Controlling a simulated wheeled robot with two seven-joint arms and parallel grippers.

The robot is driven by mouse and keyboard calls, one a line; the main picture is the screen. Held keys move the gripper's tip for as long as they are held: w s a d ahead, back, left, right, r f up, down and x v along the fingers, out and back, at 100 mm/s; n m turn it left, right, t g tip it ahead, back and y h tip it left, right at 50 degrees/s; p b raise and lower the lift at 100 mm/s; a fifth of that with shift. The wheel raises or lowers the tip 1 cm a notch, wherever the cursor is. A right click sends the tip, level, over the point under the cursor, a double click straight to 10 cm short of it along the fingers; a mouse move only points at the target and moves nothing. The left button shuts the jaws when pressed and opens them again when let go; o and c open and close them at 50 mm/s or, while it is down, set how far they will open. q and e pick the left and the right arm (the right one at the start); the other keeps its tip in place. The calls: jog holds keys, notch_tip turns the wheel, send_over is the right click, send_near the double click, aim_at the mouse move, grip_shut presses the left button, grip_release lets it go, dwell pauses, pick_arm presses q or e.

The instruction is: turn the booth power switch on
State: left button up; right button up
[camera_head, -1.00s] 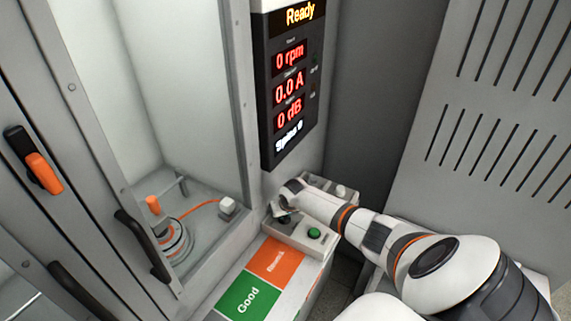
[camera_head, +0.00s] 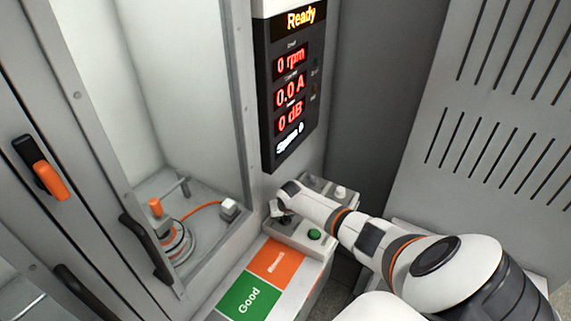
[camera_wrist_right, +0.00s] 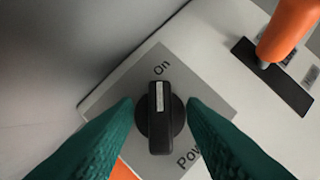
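The booth power switch (camera_wrist_right: 160,118) is a black rotary knob on a grey plate lettered "On" and "Pow…" in the right wrist view. Its white mark points up the picture, towards "On". My right gripper (camera_wrist_right: 160,106) has its two green fingertips apart, one on each side of the knob; I cannot tell whether they touch it. In the head view my right gripper (camera_head: 280,212) is over the control box (camera_head: 300,236), and hides most of the knob. The display (camera_head: 290,90) reads "Ready", 0 rpm, 0.0 A and 0 dB. My left gripper is not in view.
An orange lever (camera_wrist_right: 287,30) stands near the knob. Green "Good" (camera_head: 249,296) and orange (camera_head: 275,262) areas lie in front. The glazed booth with a motor (camera_head: 175,240) is at left.

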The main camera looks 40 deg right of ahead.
jog(key=p+v, duration=0.1)
jog(key=v, duration=1.1)
dwell(0.5)
jog(key=shift+f, duration=0.1)
